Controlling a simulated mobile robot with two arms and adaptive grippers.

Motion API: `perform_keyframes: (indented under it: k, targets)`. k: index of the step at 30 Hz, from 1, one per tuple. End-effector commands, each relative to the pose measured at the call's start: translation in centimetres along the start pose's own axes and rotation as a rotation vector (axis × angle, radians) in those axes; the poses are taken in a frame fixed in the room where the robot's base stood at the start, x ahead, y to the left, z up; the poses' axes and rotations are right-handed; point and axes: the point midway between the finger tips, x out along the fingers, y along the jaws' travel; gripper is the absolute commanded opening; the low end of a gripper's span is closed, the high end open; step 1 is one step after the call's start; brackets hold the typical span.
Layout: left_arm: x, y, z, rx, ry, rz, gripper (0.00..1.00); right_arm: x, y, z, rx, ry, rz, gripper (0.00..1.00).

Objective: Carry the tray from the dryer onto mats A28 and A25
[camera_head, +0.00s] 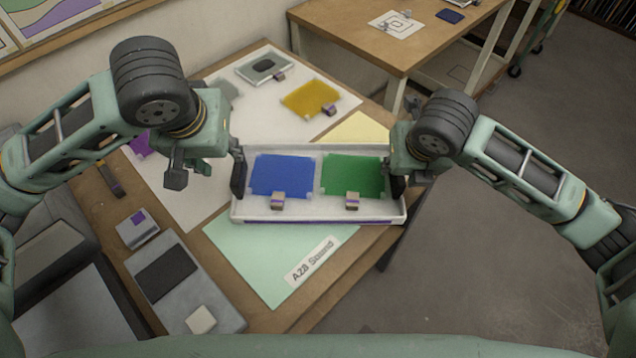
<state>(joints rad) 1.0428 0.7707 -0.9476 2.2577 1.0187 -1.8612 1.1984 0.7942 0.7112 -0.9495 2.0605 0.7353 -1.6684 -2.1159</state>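The white tray (310,213) lies across the middle of the view, over the table's right part. It holds a blue panel (282,174) and a green panel (352,174), each with a small block at its front edge. The pale green mat with an A28 label (262,258) shows in front of it, and a pale yellow mat (355,129) behind it; no A25 label is readable. My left gripper (207,174) has its fingers apart, one against the tray's left end. My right gripper (396,182) is at the right end, partly hidden. Whether the tray touches the mats is unclear.
White sheets behind hold a yellow panel (310,98) and a grey panel (261,66). Grey devices (165,275) stand at the front left. A second table (400,35) is at the back. The table's right edge runs close to the tray's right end.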

Motion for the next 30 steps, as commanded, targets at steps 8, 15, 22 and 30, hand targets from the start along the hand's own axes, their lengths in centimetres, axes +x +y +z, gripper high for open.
perform_keyframes:
  k: [8, 15, 22, 30]
  targets:
    - [0.0, 0.0, 0.0, 0.0, 0.0, 0.0, 0.34, -5.9, 0.0, 0.2, -0.002, -0.007, 0.001, 0.34]
    - [0.1, 0.0, 0.0, 0.0, 0.0, 0.0, 0.34, -9.8, 0.0, 0.1, 0.0, -0.004, 0.001, 0.34]
    - [0.1, 0.0, 0.0, 0.0, 0.0, 0.0, 0.34, -10.8, 0.0, -0.1, 0.0, 0.0, -0.001, 0.34]
    - [0.1, 0.0, 0.0, 0.0, 0.0, 0.0, 0.34, -10.8, 0.0, -0.1, 0.0, 0.0, 0.0, 0.34]
